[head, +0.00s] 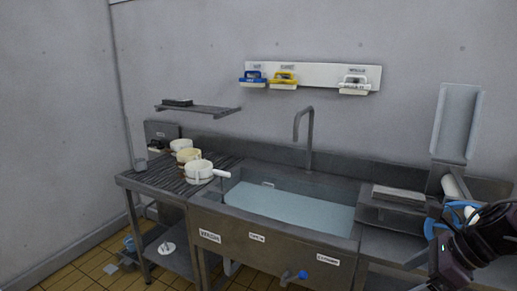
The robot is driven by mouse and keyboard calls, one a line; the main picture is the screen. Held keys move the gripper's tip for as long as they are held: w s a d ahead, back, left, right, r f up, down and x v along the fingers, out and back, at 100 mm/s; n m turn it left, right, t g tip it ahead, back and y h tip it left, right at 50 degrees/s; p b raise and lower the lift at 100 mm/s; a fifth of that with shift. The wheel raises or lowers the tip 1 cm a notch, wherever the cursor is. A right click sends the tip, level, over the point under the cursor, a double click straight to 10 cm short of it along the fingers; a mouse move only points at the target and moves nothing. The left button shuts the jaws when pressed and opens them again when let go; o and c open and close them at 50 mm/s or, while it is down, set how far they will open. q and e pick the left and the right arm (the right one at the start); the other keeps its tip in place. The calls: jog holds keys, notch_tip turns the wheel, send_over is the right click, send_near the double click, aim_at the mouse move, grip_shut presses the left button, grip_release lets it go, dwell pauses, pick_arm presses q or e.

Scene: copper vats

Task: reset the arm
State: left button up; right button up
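My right arm (481,243) comes in at the lower right edge of the head view. It is dark, with cables over it, and is in front of the right end of the steel counter. I cannot make out its fingertips or whether they hold anything. A blue curved piece (430,229) shows beside it; I cannot tell whether it is part of my arm or a separate thing. My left arm and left gripper are out of view.
A steel sink (290,208) filled with water has a tall tap (309,140) behind it. Several pale handled pots (199,172) stand on the ribbed drainboard (160,177) at left. Brushes (284,80) hang on a white wall rack (315,72). Floor is open at lower left.

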jog(key=w+d+f+m+t, duration=0.5)
jog(key=w+d+f+m, duration=0.3)
jog(key=w+f+m, duration=0.3)
jog(key=s+d+f+m+t+h, duration=0.1)
jog(key=s+d+f+m+h, duration=0.15)
jog(key=f+m, duration=0.75)
jog(key=s+d+f+m+h, duration=0.1)
jog(key=s+d+f+m, duration=0.3)
jog(key=f, duration=1)
jog(key=s+a+f+m+g+h, duration=0.1)
jog(key=s+a+f+m, duration=0.25)
jog(key=s+f, duration=0.35)
jog(key=s+a+f+m+g+h, duration=0.1)
jog(key=s+a+f+m+g, duration=0.15)
jog(key=s+f+m, duration=0.45)
jog(key=s+a+f+m+g+h, duration=0.1)
jog(key=s+a+f+m, duration=0.3)
jog(key=f, duration=0.6)
jog(key=s+a+f+m+g, duration=0.2)
jog(key=s+a+f, duration=0.2)
jog(key=s+a, duration=0.4)
jog(key=s+a+f+m+g, duration=0.2)
jog(key=s+a+f, duration=0.3)
jog(key=s, duration=0.8)
jog(key=a, duration=0.2)
jog(key=shift+s+a+y, duration=0.3)
jog(key=shift+a+y, duration=0.05)
